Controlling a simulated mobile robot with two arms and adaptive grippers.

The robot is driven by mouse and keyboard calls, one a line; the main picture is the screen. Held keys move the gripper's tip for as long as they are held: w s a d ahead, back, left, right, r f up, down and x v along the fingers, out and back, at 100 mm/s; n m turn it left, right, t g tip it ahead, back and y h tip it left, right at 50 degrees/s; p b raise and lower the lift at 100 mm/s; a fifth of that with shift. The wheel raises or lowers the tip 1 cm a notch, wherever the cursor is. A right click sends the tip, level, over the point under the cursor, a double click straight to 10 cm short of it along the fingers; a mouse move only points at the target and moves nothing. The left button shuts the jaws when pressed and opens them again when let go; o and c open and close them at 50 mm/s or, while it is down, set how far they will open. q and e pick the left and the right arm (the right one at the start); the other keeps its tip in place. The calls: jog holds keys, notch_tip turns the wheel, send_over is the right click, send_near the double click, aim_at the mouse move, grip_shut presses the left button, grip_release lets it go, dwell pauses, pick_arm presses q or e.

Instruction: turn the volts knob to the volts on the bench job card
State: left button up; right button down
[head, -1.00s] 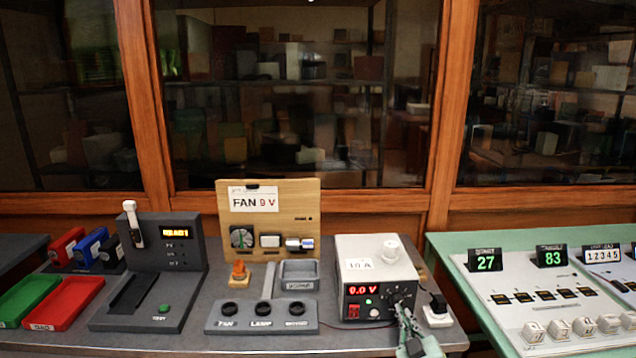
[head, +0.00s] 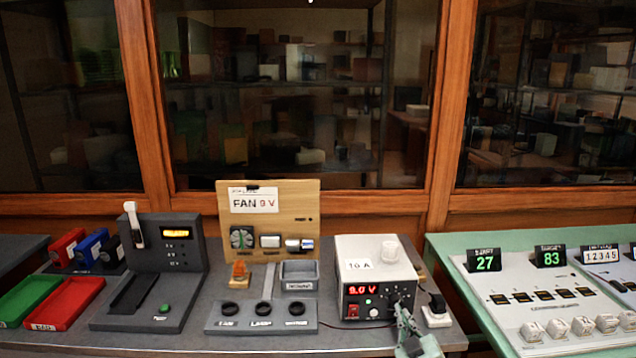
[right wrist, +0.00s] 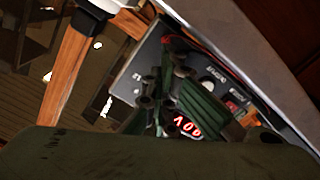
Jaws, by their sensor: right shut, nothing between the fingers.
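The bench job card (head: 254,200) on the wooden board reads FAN 9 V. The power supply (head: 350,270) is a pale box with a dark front; its red display (head: 363,289) looks like 9.0 V, though the digits are small. My right gripper (head: 401,306) is at the right part of that front, where the volts knob is; its fingers hide the knob, so contact cannot be judged. In the right wrist view the green fingers (right wrist: 165,110) are shut in front of the panel, with the red digits (right wrist: 188,127) upside down and partly covered. My left gripper is out of view.
A dark plug in a white base (head: 437,316) stands close to my right gripper's right. A grey three-socket block (head: 262,315) lies left of the supply.

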jog(key=shift+w+a+r+p, duration=0.25)
jog(key=shift+a+r+p, duration=0.05)
jog(key=shift+r, duration=0.2)
jog(key=shift+w+a+f, duration=0.1)
jog(key=shift+w+a, duration=0.05)
jog(key=shift+a, duration=0.1)
jog(key=shift+f, duration=0.1)
jog(key=shift+d+f, duration=0.1)
jog(key=shift+f, duration=0.35)
jog(key=s+p, duration=0.3)
jog(key=s, duration=0.3)
jog(key=shift+d+f, duration=0.2)
jog(key=shift+f, duration=0.1)
jog(key=shift+s, duration=0.1)
